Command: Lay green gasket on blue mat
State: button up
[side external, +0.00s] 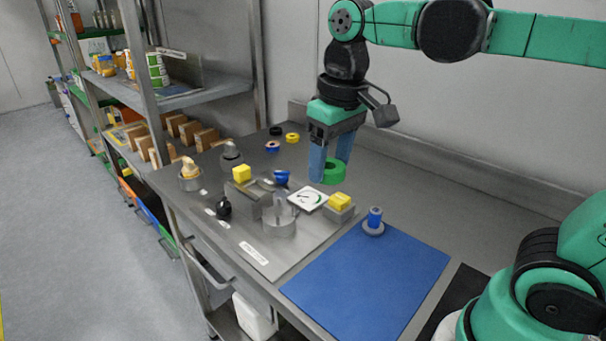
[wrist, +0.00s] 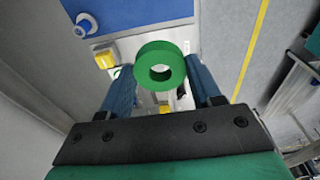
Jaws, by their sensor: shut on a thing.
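My gripper (side external: 329,168) is shut on the green gasket (side external: 335,173), a thick ring held between its blue fingers above the steel bench. In the wrist view the gasket (wrist: 147,60) shows its hole between the fingertips. The blue mat (side external: 365,280) lies flat at the front right of the bench, apart from the gasket and nearer the camera. The mat also shows at the top of the wrist view (wrist: 145,12).
A blue and grey piston-like part (side external: 374,221) stands at the mat's back edge. A yellow-topped block (side external: 340,202), a white dial (side external: 308,198) and a clear cylinder (side external: 280,215) stand left of it. Most of the mat is bare. Shelves (side external: 190,95) rise at left.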

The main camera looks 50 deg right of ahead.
aim_at(323, 274)
notch_tip(323, 274, down, 20)
jog(key=shift+s, duration=0.1)
dwell(0.7)
jog(key=shift+f, duration=0.15)
jog(key=o, duration=1.2)
jog(key=shift+o, duration=0.2)
notch_tip(323, 274, up, 14)
jog(key=d+t, duration=0.1)
jog(key=t, duration=0.4)
jog(key=shift+s+f+t, duration=0.2)
jog(key=shift+s+t, duration=0.05)
jog(key=shift+t, duration=0.15)
